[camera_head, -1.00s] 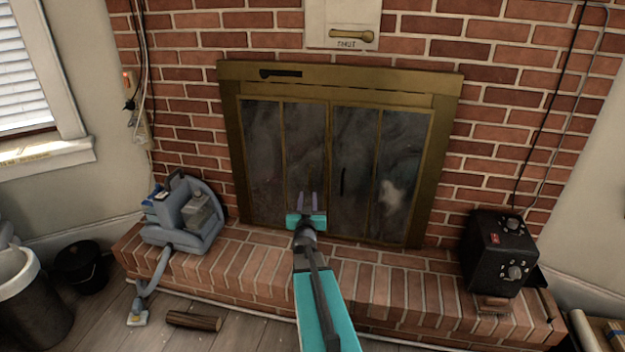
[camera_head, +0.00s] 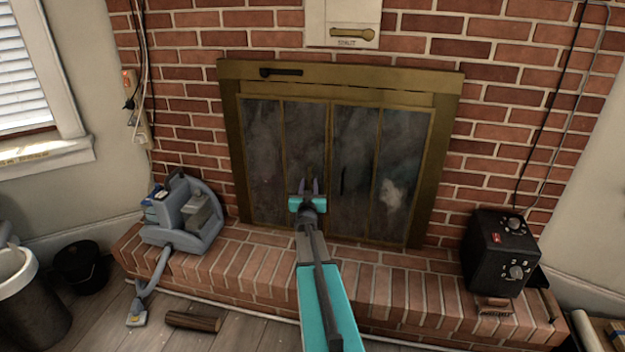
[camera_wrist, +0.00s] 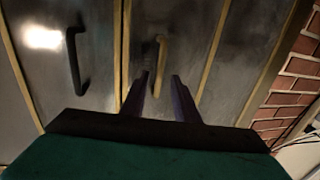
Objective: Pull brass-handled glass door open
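The fireplace's glass doors (camera_head: 354,135) have dark panes in a brass frame and look closed in the head view. My gripper (camera_head: 308,185) is in front of the panes left of the middle. In the wrist view, a brass handle (camera_wrist: 161,52) stands upright on the glass door, and my gripper (camera_wrist: 160,76) points at it with two purple fingers apart. The handle's lower part shows between the fingertips; I cannot tell whether they touch it. A black handle (camera_wrist: 75,62) is on the pane to the left, also visible in the head view (camera_head: 343,180). The brass handle is hidden in the head view.
A raised brick hearth (camera_head: 385,285) runs below the doors. A blue-grey machine with a hose (camera_head: 185,215) stands on its left, a black box with knobs (camera_head: 497,250) on its right. A log (camera_head: 193,321) lies on the floor. Bins (camera_head: 80,267) are at the left.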

